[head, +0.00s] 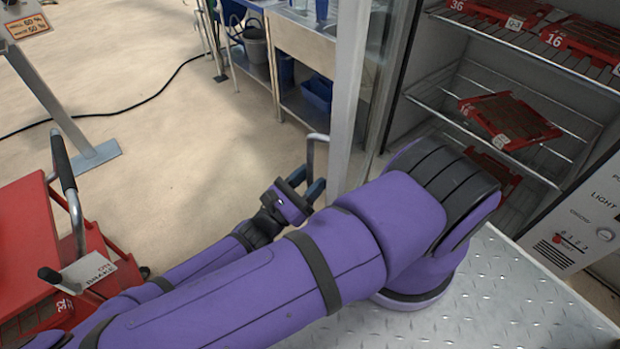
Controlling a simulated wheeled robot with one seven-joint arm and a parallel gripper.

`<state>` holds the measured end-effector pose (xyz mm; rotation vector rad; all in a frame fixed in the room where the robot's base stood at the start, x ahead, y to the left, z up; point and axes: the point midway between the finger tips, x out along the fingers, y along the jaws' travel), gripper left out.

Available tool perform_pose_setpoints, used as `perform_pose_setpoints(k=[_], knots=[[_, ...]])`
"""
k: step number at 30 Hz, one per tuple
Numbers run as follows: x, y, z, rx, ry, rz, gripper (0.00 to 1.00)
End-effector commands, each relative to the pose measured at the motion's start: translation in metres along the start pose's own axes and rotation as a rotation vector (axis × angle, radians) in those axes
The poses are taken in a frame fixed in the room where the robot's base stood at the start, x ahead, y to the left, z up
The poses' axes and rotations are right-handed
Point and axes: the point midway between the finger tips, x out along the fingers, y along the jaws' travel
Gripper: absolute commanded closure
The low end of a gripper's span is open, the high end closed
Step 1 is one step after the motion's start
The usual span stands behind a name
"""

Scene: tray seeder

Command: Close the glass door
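The glass door (348,90) of the cabinet stands open, its pale metal frame seen nearly edge-on in the head view. A bent metal handle (318,138) sticks out from the door frame on the left. My gripper (309,186) is at the lower part of this handle, close to the door frame. Its two dark fingers are apart, with the handle bar seeming to run down between them. I cannot tell whether they press on the bar. The cabinet (424,80) is open at the right, and my arm hides its lower left part.
Wire shelves (468,75) in the cabinet hold red trays; one tray (508,120) sits tilted near the front. A red cart (28,235) stands at the left. A black cable (150,100) crosses the floor. A steel bench (300,45) stands behind. Open floor lies left of the door.

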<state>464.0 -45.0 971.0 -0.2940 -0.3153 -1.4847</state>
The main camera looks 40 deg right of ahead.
Motion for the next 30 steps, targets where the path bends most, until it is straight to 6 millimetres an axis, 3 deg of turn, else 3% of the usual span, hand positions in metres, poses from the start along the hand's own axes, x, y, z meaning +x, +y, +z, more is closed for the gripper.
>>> perform_pose_setpoints(k=[8,21,30], knots=[[-0.019,0.001,-0.001,0.0,0.004,0.002,0.59],[-0.095,0.0,-0.001,0.0,0.002,0.002,0.59],[-0.109,0.0,0.0,0.0,0.0,0.001,0.59]])
